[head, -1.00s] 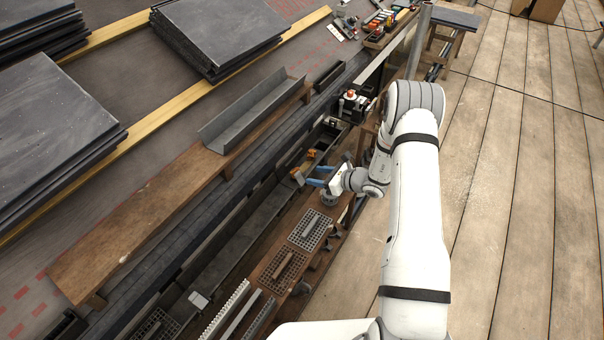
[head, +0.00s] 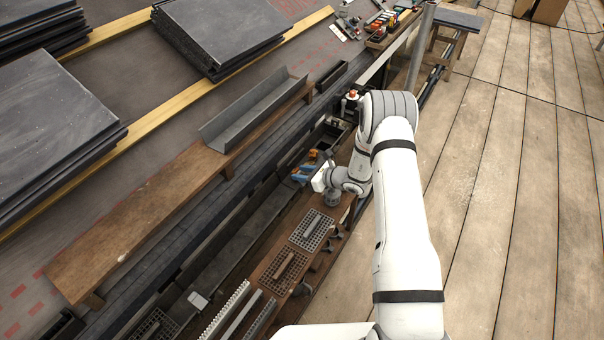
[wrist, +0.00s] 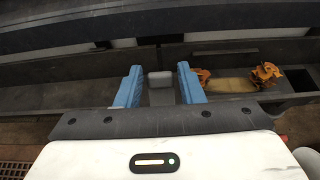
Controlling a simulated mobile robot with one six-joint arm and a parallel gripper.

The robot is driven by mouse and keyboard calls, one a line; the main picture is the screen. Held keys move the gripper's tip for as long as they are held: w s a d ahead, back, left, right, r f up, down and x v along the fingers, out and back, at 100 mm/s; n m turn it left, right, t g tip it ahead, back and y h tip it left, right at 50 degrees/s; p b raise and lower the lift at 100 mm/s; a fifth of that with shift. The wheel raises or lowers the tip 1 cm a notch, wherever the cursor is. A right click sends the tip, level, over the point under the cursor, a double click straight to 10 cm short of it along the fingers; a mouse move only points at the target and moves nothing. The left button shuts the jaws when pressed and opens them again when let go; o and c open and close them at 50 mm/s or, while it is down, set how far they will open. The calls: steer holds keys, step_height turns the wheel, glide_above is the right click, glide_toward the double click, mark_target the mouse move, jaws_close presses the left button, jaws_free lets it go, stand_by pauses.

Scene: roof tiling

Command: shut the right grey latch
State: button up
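My gripper (head: 303,173) is over the long dark trough beside the bench. In the wrist view its two blue fingers (wrist: 159,88) stand apart with nothing clamped between them. A small grey block (wrist: 160,78), which looks like the grey latch, shows between the fingers, with a gap on each side. I cannot tell its exact height or whether it is up or down. In the head view the gripper and arm hide this block. Another small light grey piece (head: 198,299) lies farther down the trough, at the lower left.
Orange clamp-like pieces (wrist: 265,73) sit just right of the fingers in the wrist view, with a yellowish strip between them. A dark bin (wrist: 297,80) is beyond. Gridded trays (head: 311,229) lie on the bench. A wooden plank carries a grey channel (head: 255,110).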

steer(key=c, duration=0.6)
steer(key=shift+c, duration=0.2)
steer(key=shift+w+a, duration=0.1)
steer(key=shift+a, duration=0.05)
steer(key=shift+w+a+r+g+h+p, duration=0.1)
steer(key=shift+a+g+h+p, duration=0.1)
steer(key=shift+g+h+p, duration=0.25)
steer(key=shift+w+a+g+h+p, duration=0.15)
steer(key=shift+g+h+p, duration=0.1)
steer(key=shift+h+p, duration=0.25)
steer(key=h+p, duration=0.1)
steer(key=a+g+h+p, duration=0.1)
steer(key=p, duration=0.1)
steer(key=shift+w, duration=0.25)
steer(key=g+h+p, duration=0.1)
steer(key=p, duration=0.1)
steer(key=f+h+p, duration=0.1)
steer(key=p, duration=0.2)
steer(key=a+g+h+p, duration=0.1)
steer(key=p, duration=0.1)
steer(key=shift+w+f+g+h, duration=0.25)
steer(key=shift+w+f+g, duration=0.05)
steer(key=shift+w+f, duration=0.1)
steer(key=shift+w+a+f+g+h+p, duration=0.2)
steer(key=shift+f+g+h+p, duration=0.15)
steer(key=shift+f+g+h, duration=0.25)
steer(key=shift+f+h+b, duration=0.1)
steer(key=shift+h+b, duration=0.3)
steer(key=shift+b, duration=0.05)
steer(key=shift+g+h+b, duration=0.3)
